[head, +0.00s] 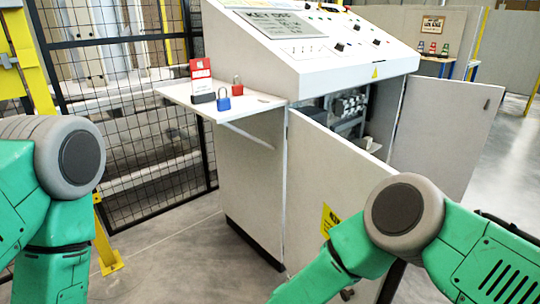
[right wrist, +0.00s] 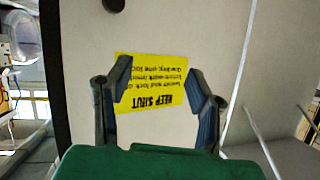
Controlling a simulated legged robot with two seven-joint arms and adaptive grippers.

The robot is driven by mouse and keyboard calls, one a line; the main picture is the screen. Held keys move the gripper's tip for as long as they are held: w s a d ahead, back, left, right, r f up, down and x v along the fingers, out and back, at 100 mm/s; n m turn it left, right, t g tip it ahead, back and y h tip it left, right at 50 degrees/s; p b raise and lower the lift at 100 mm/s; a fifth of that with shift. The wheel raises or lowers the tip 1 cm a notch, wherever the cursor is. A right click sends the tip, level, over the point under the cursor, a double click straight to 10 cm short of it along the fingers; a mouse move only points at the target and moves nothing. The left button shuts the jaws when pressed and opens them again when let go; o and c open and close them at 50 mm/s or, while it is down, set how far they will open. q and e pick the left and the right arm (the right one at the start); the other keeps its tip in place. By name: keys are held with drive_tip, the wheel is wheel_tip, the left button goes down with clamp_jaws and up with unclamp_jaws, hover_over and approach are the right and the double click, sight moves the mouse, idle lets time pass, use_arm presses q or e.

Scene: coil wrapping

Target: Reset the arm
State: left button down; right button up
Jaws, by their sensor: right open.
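My right gripper (right wrist: 160,85) is open and empty in the right wrist view. Its two fingers stand apart in front of a pale cabinet door with a yellow KEEP SHUT label (right wrist: 165,95), which appears upside down. I cannot tell if the fingers touch the door. In the head view, my green right arm (head: 400,235) covers the lower right and its gripper is not clearly visible. My green left arm (head: 60,190) is at the left edge, with its gripper out of view.
A grey control cabinet (head: 255,170) stands ahead, its near door (head: 325,165) and far door (head: 445,130) open. A side shelf (head: 175,91) holds a red padlock (head: 237,88), a blue padlock (head: 223,102) and a red card. Mesh fencing (head: 140,150) stands left. Open floor (head: 185,255) lies in front.

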drive_tip(key=s+d+r+n+g+y+p, duration=0.1)
drive_tip(key=s+d+n+g+y+p, duration=0.1)
drive_tip(key=s+d, duration=0.4)
drive_tip(key=s+d+r+n+g+y+p, duration=0.1)
drive_tip(key=s+d+n+g+y+p, duration=0.2)
drive_tip(key=s, duration=1.1)
drive_tip(key=s+d+r+n+g+y+p, duration=0.1)
drive_tip(key=s+d+n+g+y+p, duration=0.2)
drive_tip(key=s+d, duration=0.6)
drive_tip(key=shift+s+n+g, duration=0.7)
drive_tip(key=shift+s+g, duration=0.15)
drive_tip(key=shift+g, duration=0.15)
drive_tip(key=shift+d, duration=0.15)
drive_tip(key=shift+w+d+f, duration=0.1)
drive_tip(key=shift+d, duration=0.15)
drive_tip(key=shift+a, duration=0.25)
